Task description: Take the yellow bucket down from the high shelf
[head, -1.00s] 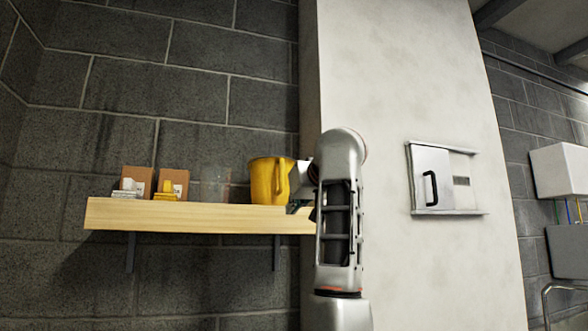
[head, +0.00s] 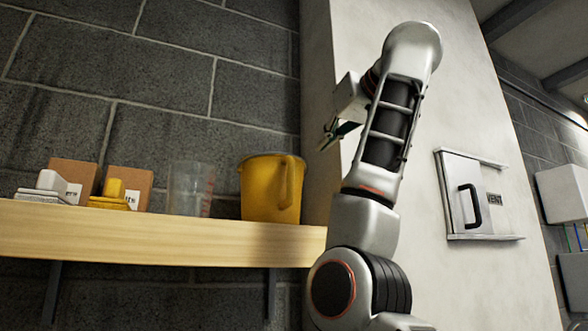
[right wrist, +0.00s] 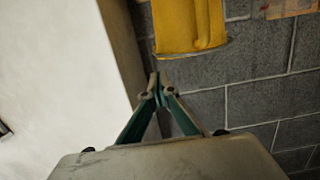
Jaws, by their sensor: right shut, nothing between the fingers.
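The yellow bucket (head: 262,190) stands upright on the wooden shelf (head: 150,234), near the shelf's right end, with its handle toward the right front. My right gripper (head: 328,134) is up and to the right of the bucket, apart from it, shut and empty. In the right wrist view the fingertips (right wrist: 157,88) meet, and the yellow bucket (right wrist: 188,25) shows beyond them at the top, partly cut off by the frame. My left gripper is not in view.
A clear container (head: 190,188) stands just left of the bucket. Further left are two cardboard boxes (head: 131,184) with white and yellow items before them. A pale column (head: 350,50) with a wall-mounted panel (head: 466,193) rises right of the shelf.

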